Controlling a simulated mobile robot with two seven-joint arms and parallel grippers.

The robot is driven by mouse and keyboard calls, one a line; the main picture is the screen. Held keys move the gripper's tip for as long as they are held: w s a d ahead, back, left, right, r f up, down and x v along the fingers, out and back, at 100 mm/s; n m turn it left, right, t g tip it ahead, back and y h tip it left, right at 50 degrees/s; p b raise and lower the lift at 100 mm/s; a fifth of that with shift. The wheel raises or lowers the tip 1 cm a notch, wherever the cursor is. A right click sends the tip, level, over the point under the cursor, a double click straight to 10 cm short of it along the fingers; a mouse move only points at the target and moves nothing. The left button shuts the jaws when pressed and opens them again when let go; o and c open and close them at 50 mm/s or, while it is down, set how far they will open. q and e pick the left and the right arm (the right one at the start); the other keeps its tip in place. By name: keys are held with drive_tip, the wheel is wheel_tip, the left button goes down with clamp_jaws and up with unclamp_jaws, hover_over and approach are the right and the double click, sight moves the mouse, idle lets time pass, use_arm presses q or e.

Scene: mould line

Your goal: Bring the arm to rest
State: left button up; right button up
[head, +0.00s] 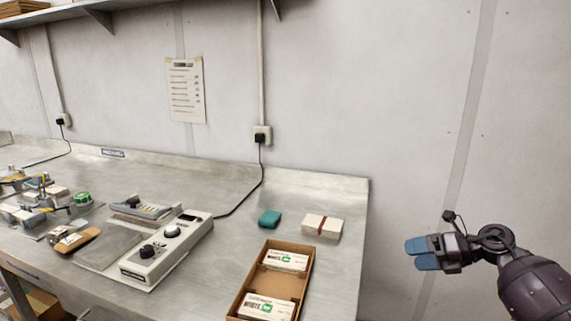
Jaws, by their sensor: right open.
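My right gripper (423,254) is at the right of the head view, with two blue fingertips pointing left. It is open, with a narrow gap between the fingers, and nothing shows between them. It is off the right end of the metal bench (335,188), apart from everything on it, with the pale wall behind. My right arm comes in from the lower right corner. My left gripper does not show.
An open cardboard box (244,288) holding white packs stands near the bench's right end. Behind it are a white banded block (312,224) and a teal block (269,218). A grey device with knobs (160,258) stands left. Small tools clutter the far left.

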drive_tip(key=w+d+r+m+t+h, duration=0.1)
drive_tip(key=w+d+r+m+t, duration=0.25)
drive_tip(key=r+m+t, duration=0.3)
drive_tip(key=w+d+r+m+t, duration=0.2)
drive_tip(key=w+r+m+t, duration=0.25)
drive_tip(key=m+t, duration=0.25)
drive_tip(key=w+d+f+m+g+h, duration=0.1)
drive_tip(key=d+f+m+h, duration=0.2)
drive_tip(key=d+m+h, duration=0.35)
drive_tip(key=w+d+f+m+g+h, duration=0.15)
drive_tip(key=d+m+h, duration=0.25)
drive_tip(key=m+h, duration=0.5)
drive_tip(key=s+a+f+m+g+y, duration=0.15)
drive_tip(key=s+a+f, duration=0.35)
drive_tip(key=s+f, duration=0.6)
drive_tip(key=s+a+f+m+g+y, duration=0.1)
drive_tip(key=s+a+f+m+y, duration=0.15)
drive_tip(key=s+a+f, duration=0.8)
drive_tip(key=s+a+f+m+g, duration=0.1)
drive_tip(key=s+f, duration=0.4)
drive_tip(key=s, duration=0.7)
drive_tip(key=s+a+f+m+g, duration=0.1)
drive_tip(key=s+f, duration=0.4)
drive_tip(key=s, duration=0.7)
drive_tip(key=a+m, duration=0.1)
drive_tip(key=a, duration=0.1)
drive_tip(key=shift+s+a+f, duration=0.3)
drive_tip(key=shift+s+f, duration=0.1)
drive_tip(key=shift+g+y, duration=0.25)
